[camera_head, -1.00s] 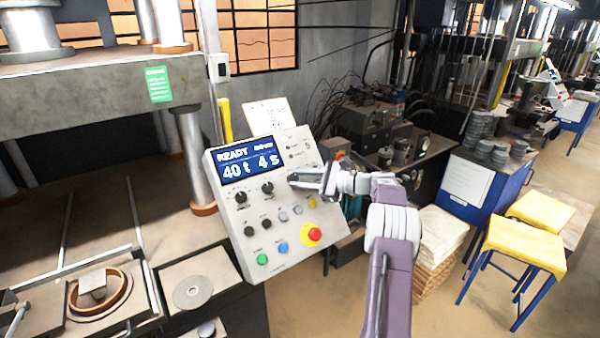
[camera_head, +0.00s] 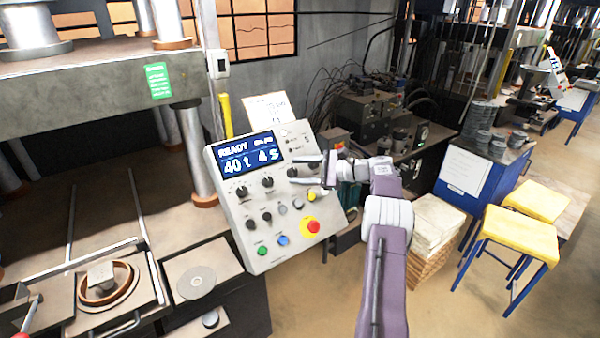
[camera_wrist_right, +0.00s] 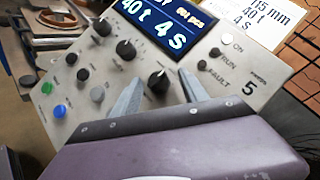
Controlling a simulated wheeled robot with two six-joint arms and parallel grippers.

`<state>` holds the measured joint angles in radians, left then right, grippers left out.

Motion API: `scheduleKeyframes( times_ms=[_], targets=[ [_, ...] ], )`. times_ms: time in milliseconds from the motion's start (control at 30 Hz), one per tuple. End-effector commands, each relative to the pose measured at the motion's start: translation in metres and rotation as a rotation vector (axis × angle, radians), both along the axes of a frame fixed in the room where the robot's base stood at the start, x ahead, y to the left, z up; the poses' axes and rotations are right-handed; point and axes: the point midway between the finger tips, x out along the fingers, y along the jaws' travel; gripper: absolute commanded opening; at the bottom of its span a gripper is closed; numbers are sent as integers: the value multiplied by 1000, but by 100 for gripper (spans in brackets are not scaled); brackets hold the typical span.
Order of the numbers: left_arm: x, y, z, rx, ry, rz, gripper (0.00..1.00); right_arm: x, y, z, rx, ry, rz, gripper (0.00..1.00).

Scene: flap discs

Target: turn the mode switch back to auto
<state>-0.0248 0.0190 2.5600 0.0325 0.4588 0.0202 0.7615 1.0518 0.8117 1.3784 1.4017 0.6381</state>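The grey control panel (camera_head: 275,215) stands tilted at the press, its screen (camera_head: 246,153) reading READY, 40 t, 4 s. Three large black rotary knobs run across it below the screen: a left one (camera_head: 242,191), a middle one (camera_head: 267,182) and a right one (camera_head: 292,172). Their labels are too small to read, so I cannot tell which is the mode switch. My right gripper (camera_head: 306,170) is open at the right knob. In the right wrist view this knob (camera_wrist_right: 158,80) shows between the spread fingertips (camera_wrist_right: 160,92); contact is not visible. My left gripper is not in view.
Below the knobs are small buttons, a green button (camera_head: 262,250), a blue button (camera_head: 282,240) and a red emergency stop (camera_head: 312,227) on yellow. A paper sheet (camera_head: 268,108) stands behind the panel. Yellow stools (camera_head: 520,237) and a stack of boards (camera_head: 435,228) are to the right.

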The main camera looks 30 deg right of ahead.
Motion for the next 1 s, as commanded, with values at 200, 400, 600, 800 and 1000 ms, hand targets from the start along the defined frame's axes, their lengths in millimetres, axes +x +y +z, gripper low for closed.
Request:
scheduleKeyframes(
  times_ms=[200,400,600,800,1000],
  targets=[
    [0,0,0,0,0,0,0,0,0,-2,1,4,1,51],
    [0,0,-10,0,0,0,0,-14,-13,-2,-1,2,-2,51],
    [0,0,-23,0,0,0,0,-48,-41,10,-2,1,-3,51],
    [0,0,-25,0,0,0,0,-67,-55,18,0,2,0,51],
    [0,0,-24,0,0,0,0,-69,-57,20,0,3,0,51]
  ],
)
